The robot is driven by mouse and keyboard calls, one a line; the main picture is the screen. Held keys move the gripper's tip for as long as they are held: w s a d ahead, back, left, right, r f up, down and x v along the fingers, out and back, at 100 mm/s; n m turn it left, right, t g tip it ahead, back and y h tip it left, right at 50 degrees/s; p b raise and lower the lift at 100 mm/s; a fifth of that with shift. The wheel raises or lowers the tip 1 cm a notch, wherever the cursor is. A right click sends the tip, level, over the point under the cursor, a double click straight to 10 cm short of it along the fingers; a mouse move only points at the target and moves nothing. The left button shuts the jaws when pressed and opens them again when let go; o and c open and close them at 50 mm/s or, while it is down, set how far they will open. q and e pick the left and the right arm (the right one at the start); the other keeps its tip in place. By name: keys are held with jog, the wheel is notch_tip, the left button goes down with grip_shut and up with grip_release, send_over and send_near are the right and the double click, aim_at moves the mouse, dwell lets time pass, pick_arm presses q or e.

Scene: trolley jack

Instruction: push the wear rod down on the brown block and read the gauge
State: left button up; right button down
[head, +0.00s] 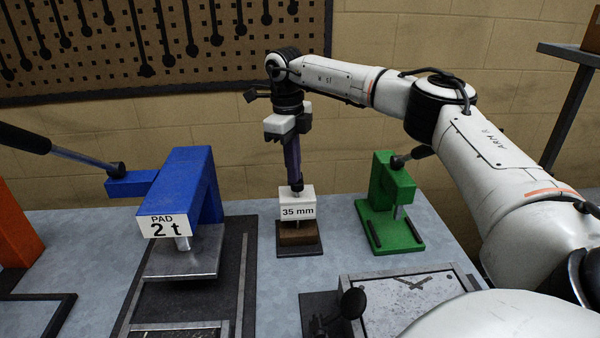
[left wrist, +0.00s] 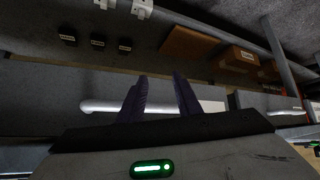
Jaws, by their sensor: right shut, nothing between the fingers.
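The brown block (head: 290,238) sits on a dark base plate on the bench. Directly above it is a white gauge (head: 298,194) whose face reads "35 mm". My right gripper (head: 295,183) points straight down over the gauge, shut and empty, its fingertips at the dark top end of the wear rod (head: 296,187). I cannot tell whether they touch it. The rod is mostly hidden behind the gauge and the fingers. My left gripper (left wrist: 159,88) shows in the left wrist view with its two purple fingers apart and nothing between them.
A blue press (head: 180,190) marked "PAD 2 t" stands on the left. A green press (head: 392,200) stands to the right of the gauge. A metal plate fixture (head: 400,300) with a black knob lies in front. A pegboard (head: 180,50) of tools hangs behind.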

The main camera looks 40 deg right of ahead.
jog(key=w+a+f, duration=0.2)
jog(key=shift+f+g, duration=0.3)
jog(key=shift+f, duration=0.1)
jog(key=shift+s, duration=0.1)
jog(key=shift+d, duration=0.1)
jog(key=r, duration=0.1)
jog(key=w+r, duration=0.1)
jog(key=r, duration=0.2)
jog(key=shift+w+d+r, duration=0.25)
jog(key=shift+w+r, duration=0.15)
notch_tip(320, 180, up, 8)
jog(key=s, duration=0.1)
jog(key=shift+s, duration=0.1)
